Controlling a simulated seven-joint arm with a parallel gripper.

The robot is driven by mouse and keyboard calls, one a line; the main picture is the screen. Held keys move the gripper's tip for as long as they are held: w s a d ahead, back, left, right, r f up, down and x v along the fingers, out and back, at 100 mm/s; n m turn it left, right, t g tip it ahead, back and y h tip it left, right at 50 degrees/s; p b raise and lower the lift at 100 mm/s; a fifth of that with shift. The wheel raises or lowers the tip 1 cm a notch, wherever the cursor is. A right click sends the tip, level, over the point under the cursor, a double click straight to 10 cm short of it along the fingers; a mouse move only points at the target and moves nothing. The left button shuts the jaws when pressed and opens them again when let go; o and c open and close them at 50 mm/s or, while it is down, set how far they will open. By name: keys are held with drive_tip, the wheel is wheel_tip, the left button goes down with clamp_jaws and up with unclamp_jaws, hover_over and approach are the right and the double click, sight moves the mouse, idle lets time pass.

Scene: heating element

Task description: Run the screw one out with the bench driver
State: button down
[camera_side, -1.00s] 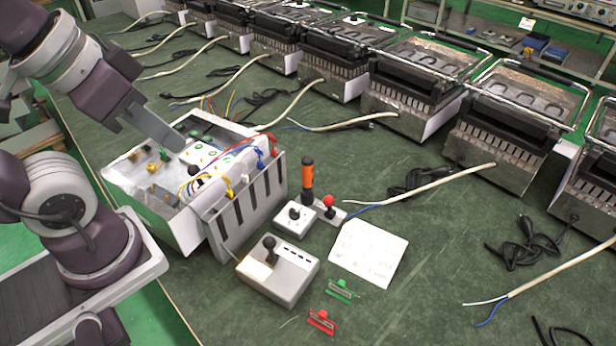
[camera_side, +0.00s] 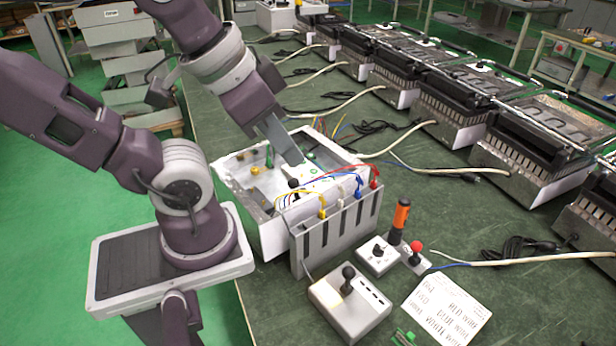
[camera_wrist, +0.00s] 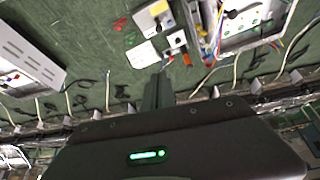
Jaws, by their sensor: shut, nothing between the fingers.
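My gripper (camera_side: 292,158) is shut and empty, with its narrow fingers pointing down over the open white housing (camera_side: 265,225). In the wrist view the shut fingers (camera_wrist: 158,88) show above the bench. The bench driver, with an orange and black handle (camera_side: 400,215), stands upright to the right of the housing, beside a small grey box with a black knob (camera_side: 378,256). My gripper is apart from the driver. Inside the housing are coloured wires, yellow and green parts and a black knob (camera_side: 294,185). I cannot tell which small part is screw one.
A slotted grey rack (camera_side: 335,232) with coloured plugs stands against the housing. In front are a grey box with a black stick (camera_side: 347,302), a red-topped knob (camera_side: 416,248) and a written card (camera_side: 447,308). Several heater units (camera_side: 540,140) and loose cables line the right.

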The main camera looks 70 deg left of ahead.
drive_tip(key=c, duration=0.9)
unclamp_jaws()
drive_tip(key=shift+c, duration=0.2)
drive_tip(key=w+a+f+m+g+y, duration=0.5)
drive_tip(key=w+a+f, duration=0.3)
drive_tip(key=w+a, duration=0.35)
drive_tip(key=m+t+y, duration=0.6)
drive_tip(key=m, duration=0.7)
hover_over(403, 207)
drive_tip(key=s+a, duration=0.2)
drive_tip(key=s, duration=0.7)
wheel_tip(403, 207, down, 13)
drive_tip(key=w+d+f+m+t+h, duration=0.1)
drive_tip(key=w+f+m, duration=0.1)
drive_tip(key=f+m, duration=0.1)
drive_tip(key=w+d+f+m+t+h, duration=0.1)
drive_tip(key=d+f+m, duration=0.1)
drive_tip(key=f+m, duration=0.2)
drive_tip(key=w+d+f+m+t, duration=0.1)
drive_tip(key=w+f+m+t, duration=0.1)
drive_tip(key=f, duration=0.3)
drive_tip(key=shift+w+d+f+m+h, duration=0.35)
drive_tip(key=shift+m+h, duration=0.05)
drive_tip(key=shift+m, duration=0.4)
drive_tip(key=x, duration=0.3)
drive_tip(key=f+x, duration=0.1)
drive_tip(key=x, duration=0.3)
drive_tip(key=shift+s+f, duration=0.1)
drive_tip(key=shift+s, duration=0.1)
